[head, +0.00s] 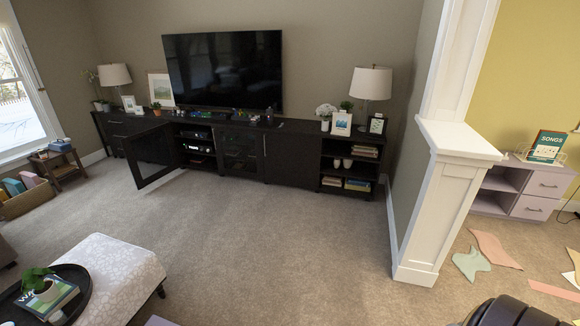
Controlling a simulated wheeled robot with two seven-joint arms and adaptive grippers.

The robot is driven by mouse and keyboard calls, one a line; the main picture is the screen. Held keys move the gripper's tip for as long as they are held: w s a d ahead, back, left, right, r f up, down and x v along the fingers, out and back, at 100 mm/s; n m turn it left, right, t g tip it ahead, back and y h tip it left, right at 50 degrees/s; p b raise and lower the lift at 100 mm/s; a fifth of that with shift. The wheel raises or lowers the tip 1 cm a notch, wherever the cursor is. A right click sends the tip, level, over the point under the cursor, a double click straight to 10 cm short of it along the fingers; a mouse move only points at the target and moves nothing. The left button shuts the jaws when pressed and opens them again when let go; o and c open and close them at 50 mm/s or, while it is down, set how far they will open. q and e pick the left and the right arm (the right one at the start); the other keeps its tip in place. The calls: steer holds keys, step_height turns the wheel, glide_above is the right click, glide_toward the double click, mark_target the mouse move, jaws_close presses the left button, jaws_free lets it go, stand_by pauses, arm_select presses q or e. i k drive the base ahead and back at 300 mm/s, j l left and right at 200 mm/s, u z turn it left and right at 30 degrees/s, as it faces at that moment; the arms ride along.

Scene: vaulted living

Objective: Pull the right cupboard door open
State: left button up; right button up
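A long dark media cabinet (300,128) stands against the back wall under the television. Its left glass door (150,155) is swung wide open into the room and shows shelves with devices behind it. Right of those shelves, a glass-fronted door (238,150) is closed. Beside it, a solid dark door (291,157) is also closed, with a thin handle near its left edge. I cannot tell for sure which of these two is the right cupboard door. Neither of my grippers is in view, and nothing touches the doors.
Open carpet (270,235) lies before the cabinet. A patterned ottoman (110,265) with a dark round tray (75,305) stands at front left. A white half-wall with a column (440,190) stands on the right. A dark object (512,312) shows at the bottom right edge.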

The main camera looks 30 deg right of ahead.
mark_target(291, 161)
steer(key=i+l+z, duration=0.25)
steer(key=l, duration=0.3)
steer(key=i+l+z, duration=0.3)
steer(key=l, duration=0.25)
steer(key=i+l+z, duration=0.25)
steer(key=l, duration=0.25)
steer(key=i+l+z, duration=0.2)
steer(key=i, duration=0.2)
steer(key=i+z, duration=0.2)
steer(key=i, duration=0.2)
steer(key=i+u, duration=0.2)
steer(key=i, duration=0.2)
steer(key=i+l+u, duration=0.2)
steer(key=i, duration=0.25)
steer(key=i+u, duration=0.35)
steer(key=i, duration=0.55)
steer(key=i+j+z, duration=0.5)
steer(key=i, duration=0.3)
steer(key=i+j+z, duration=0.5)
steer(key=i+j, duration=0.2)
steer(key=i, duration=0.05)
